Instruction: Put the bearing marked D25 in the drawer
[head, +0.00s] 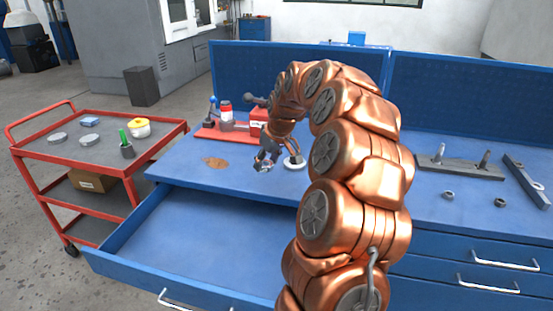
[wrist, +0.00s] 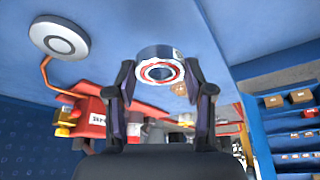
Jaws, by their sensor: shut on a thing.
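A metal bearing with a red and white ring face (wrist: 160,70) is between the fingertips of my gripper (wrist: 160,82). In the head view, my gripper (head: 265,160) holds the bearing above the blue bench top. A small pale label is on its side, but I cannot read any marking. The drawer (head: 200,238) is pulled out at the front left of the bench, and its visible floor is bare. My gripper is behind the drawer, over the bench top. My arm hides the drawer's right end.
A white-rimmed disc (head: 294,162) and a brown round patch (head: 215,162) are on the bench near my gripper. A red fixture (head: 232,130) stands behind. Small rings (head: 500,203) lie at right. A red cart (head: 95,145) stands left.

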